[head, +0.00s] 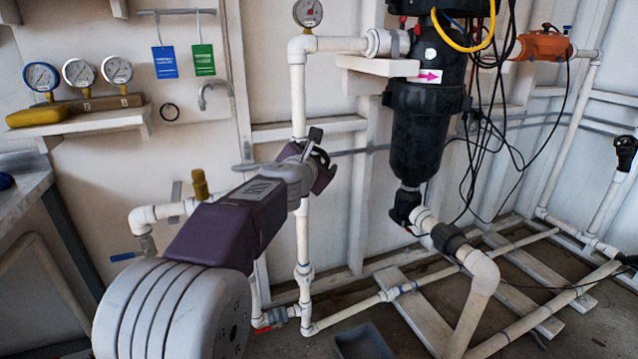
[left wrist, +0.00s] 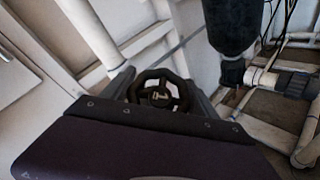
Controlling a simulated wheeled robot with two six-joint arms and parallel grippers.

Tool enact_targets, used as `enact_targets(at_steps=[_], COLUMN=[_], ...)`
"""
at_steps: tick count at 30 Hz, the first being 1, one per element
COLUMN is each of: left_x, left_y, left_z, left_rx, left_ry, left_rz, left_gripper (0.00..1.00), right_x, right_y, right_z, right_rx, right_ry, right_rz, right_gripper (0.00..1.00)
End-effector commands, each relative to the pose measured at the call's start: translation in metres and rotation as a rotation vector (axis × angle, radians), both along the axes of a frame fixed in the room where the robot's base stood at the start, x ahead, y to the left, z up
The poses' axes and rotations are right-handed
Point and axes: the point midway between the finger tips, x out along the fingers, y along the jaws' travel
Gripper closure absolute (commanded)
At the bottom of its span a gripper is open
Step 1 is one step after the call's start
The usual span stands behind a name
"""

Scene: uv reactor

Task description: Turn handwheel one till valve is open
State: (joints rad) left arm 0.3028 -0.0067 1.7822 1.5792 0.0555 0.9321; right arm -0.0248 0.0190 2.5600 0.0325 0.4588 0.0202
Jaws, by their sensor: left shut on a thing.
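Handwheel one, a small dark wheel with spokes and a pale mark on its hub, shows in the left wrist view (left wrist: 158,93). My left gripper (head: 318,158) is at the upright white pipe in the head view, its arm coming in from the lower left. In the left wrist view the fingers of my left gripper (left wrist: 162,95) are on either side of the wheel, shut on it. In the head view my gripper hides most or all of the wheel. How far the valve is turned cannot be told. My right gripper is not in view.
A black filter housing (head: 417,135) hangs right of my gripper, with loose black cables (head: 487,150) beside it. Gauges (head: 82,74) stand on a shelf at the upper left. White pipes (head: 350,312) and wooden slats (head: 415,310) lie low on the floor.

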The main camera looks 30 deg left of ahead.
Motion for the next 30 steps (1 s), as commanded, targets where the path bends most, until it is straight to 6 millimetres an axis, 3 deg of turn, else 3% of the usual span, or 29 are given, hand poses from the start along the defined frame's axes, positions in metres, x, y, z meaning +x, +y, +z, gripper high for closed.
enact_targets(at_steps=[1, 12, 21, 30], left_x=[0.0, -0.001, -0.004, -0.007], left_y=[-0.001, 0.005, 0.01, 0.014], left_z=[-0.01, -0.004, 0.003, 0.007], left_rx=[-0.021, -0.183, -0.304, -0.387], left_ry=[-0.025, -0.213, -0.354, -0.454], left_rz=[0.026, 0.274, 0.46, 0.593], left_gripper=[0.73, 0.73, 0.73, 0.73], right_x=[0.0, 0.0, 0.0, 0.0], right_y=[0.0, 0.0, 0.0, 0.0], right_z=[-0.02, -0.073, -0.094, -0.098], right_rx=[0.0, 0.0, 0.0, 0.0], right_ry=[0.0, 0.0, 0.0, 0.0], right_rz=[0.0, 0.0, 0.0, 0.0], right_gripper=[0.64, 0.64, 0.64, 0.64])
